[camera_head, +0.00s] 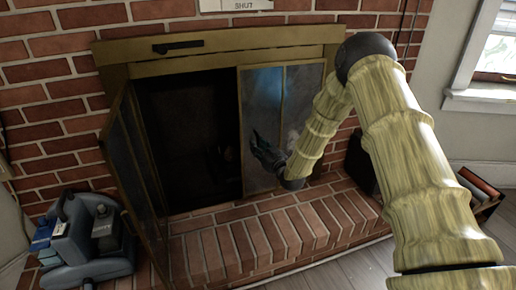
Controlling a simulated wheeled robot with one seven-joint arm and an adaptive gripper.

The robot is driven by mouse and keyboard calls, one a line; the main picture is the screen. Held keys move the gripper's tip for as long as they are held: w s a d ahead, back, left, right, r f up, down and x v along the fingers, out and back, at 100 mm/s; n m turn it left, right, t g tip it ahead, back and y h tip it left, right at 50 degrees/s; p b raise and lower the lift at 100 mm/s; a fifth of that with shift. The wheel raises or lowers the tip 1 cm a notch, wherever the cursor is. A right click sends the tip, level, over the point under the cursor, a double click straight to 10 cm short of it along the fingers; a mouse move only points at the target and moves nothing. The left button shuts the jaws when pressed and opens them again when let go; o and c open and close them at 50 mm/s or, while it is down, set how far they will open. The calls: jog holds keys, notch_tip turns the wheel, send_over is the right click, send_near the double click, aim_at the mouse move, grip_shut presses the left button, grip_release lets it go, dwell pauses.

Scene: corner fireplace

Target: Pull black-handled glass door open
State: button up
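The fireplace has a brass frame (215,50) with glass doors. The left glass door (140,165) stands swung outward over the hearth, leaving the left part of the dark firebox uncovered. The right glass door (262,95) is across the right part of the opening, with a vertical brass strip down its middle. My gripper (262,152) is dark and sits in front of the right door's lower half. Its finger gap is too small to make out. Contact with the door cannot be told. A black bar handle (178,47) is on the upper frame; no door handle shows clearly.
The raised brick hearth (240,245) lies below the doors. A blue-grey object (90,240) stands at the lower left, close to the open left door. A holder with books (482,185) is at the right, below a window (495,60). Wooden floor (350,270) shows in front.

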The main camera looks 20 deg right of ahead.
jog(key=shift+w+a, duration=0.1)
jog(key=shift+w, duration=0.3)
grip_shut()
